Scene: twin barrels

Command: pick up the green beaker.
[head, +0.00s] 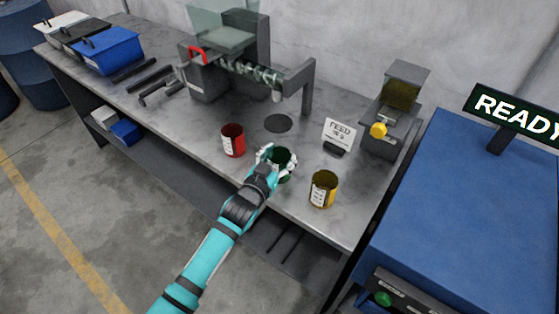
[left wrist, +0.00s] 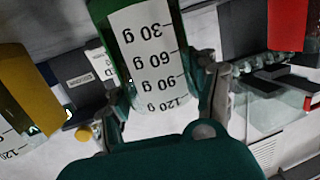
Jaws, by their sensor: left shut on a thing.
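The green beaker (head: 282,158) stands near the front edge of the grey workbench, between a red beaker and a yellow one. My left gripper (head: 274,158) is closed around it, with a finger on either side. In the left wrist view the green beaker (left wrist: 148,60) fills the space between the fingers, and its white label with gram marks faces the camera, upside down. I cannot tell whether the beaker touches the bench or is slightly raised. My right gripper is not in view.
The red beaker (head: 233,141) stands close to the left, the yellow beaker (head: 323,189) close to the right. A small sign (head: 339,135) and a dispenser with a yellow knob (head: 379,130) stand behind. A blue cabinet (head: 465,215) is at the right.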

